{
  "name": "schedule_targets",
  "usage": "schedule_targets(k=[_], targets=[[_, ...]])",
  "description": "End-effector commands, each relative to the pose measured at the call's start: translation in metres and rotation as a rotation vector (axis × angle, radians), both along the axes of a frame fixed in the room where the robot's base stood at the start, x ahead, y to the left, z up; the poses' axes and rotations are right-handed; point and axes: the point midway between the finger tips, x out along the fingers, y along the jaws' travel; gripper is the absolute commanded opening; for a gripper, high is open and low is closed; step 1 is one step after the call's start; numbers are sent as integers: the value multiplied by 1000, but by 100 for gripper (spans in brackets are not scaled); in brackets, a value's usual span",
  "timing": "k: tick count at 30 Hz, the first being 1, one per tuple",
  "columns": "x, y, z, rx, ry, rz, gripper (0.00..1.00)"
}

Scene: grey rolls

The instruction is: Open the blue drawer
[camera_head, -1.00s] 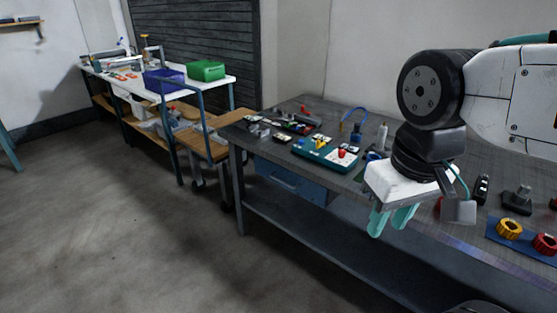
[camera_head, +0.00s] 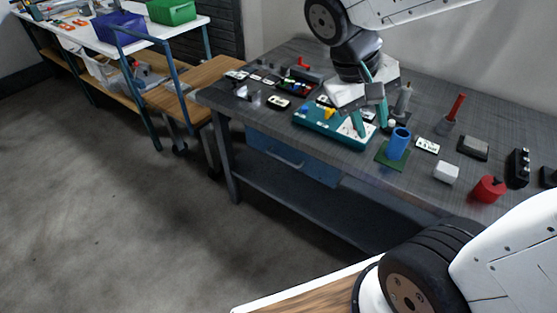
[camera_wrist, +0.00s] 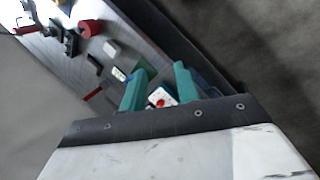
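The blue drawer (camera_head: 300,158) hangs under the front of the dark workbench (camera_head: 262,88), below the tabletop edge. It looks shut, and a bar handle shows on its front. My gripper (camera_head: 359,125) has teal fingers that point down over the teal tray on the bench top, above and to the right of the drawer. In the wrist view my gripper (camera_wrist: 157,88) has its two fingers apart with nothing held between them. A white piece with a red button (camera_wrist: 161,98) shows beyond the gap. The drawer's handle cannot be made out in the wrist view.
The teal tray (camera_head: 320,137), a blue cylinder (camera_head: 398,144), a white block (camera_head: 446,172) and a red knob (camera_head: 488,190) stand near the bench's front edge. A lower shelf (camera_head: 270,195) lies under the drawer. The floor (camera_head: 120,220) in front is clear.

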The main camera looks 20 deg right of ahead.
Motion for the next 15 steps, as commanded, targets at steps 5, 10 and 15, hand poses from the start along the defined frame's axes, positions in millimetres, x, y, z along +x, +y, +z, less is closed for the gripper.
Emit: schedule_targets(k=[5, 10, 15], targets=[[57, -3, -30, -234, 64, 28, 31], [114, 5, -68, -451, 62, 94, 31], [167, 26, -119, -644, 9, 199, 31]])
